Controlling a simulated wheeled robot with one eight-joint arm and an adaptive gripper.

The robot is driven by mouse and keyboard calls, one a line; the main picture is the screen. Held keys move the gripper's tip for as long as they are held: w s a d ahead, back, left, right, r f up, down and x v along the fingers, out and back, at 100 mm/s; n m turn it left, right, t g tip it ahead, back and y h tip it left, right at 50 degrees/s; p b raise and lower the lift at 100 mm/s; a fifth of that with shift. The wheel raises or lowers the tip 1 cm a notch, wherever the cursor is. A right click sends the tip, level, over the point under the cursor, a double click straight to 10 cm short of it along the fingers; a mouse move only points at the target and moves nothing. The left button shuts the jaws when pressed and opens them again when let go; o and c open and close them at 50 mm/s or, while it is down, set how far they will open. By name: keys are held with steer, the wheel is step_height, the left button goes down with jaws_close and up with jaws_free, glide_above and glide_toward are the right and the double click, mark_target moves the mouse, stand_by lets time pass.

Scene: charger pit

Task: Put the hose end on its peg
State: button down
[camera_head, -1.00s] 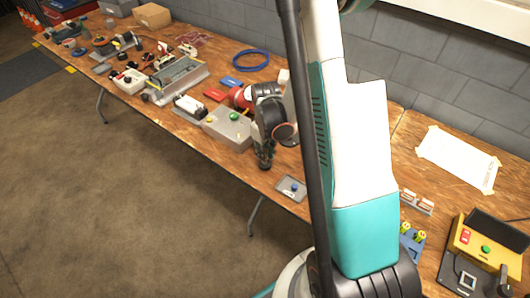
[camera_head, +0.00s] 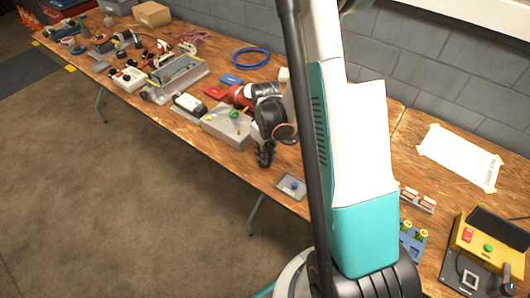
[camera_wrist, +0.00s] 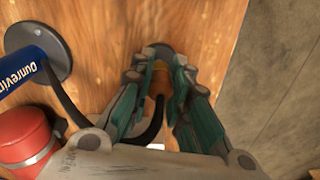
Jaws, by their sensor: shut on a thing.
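My gripper (camera_wrist: 160,66) points down over the wooden bench, its two green-padded fingers shut on an orange-brown hose end (camera_wrist: 157,84). A black hose (camera_wrist: 66,97) runs from beside a blue lettered cylinder and curves under the gripper toward that end. A dark grey round piece (camera_wrist: 158,49) shows just beyond the fingertips; it may be the peg's base, but the fingers hide most of it. I cannot tell whether the hose end touches it. In the head view my gripper (camera_head: 264,158) is low near the bench's front edge, and the hose end cannot be made out.
The blue cylinder (camera_wrist: 22,68) on a grey disc and a red container (camera_wrist: 24,138) stand left of my gripper in the wrist view. A grey box with a green button (camera_head: 228,124) and a small grey tray (camera_head: 291,187) are close by. The bench edge is near.

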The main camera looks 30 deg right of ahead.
steer(key=shift+f+b, duration=0.65)
steer(key=shift+f, duration=0.15)
steer(key=c, duration=1.4)
jaws_free()
steer(key=shift+c, duration=0.2)
steer(key=shift+r, duration=0.15)
step_height(320, 180, up, 12)
steer(key=shift+d+f, duration=0.1)
steer(key=shift+f, duration=0.05)
steer(key=shift+w, duration=0.1)
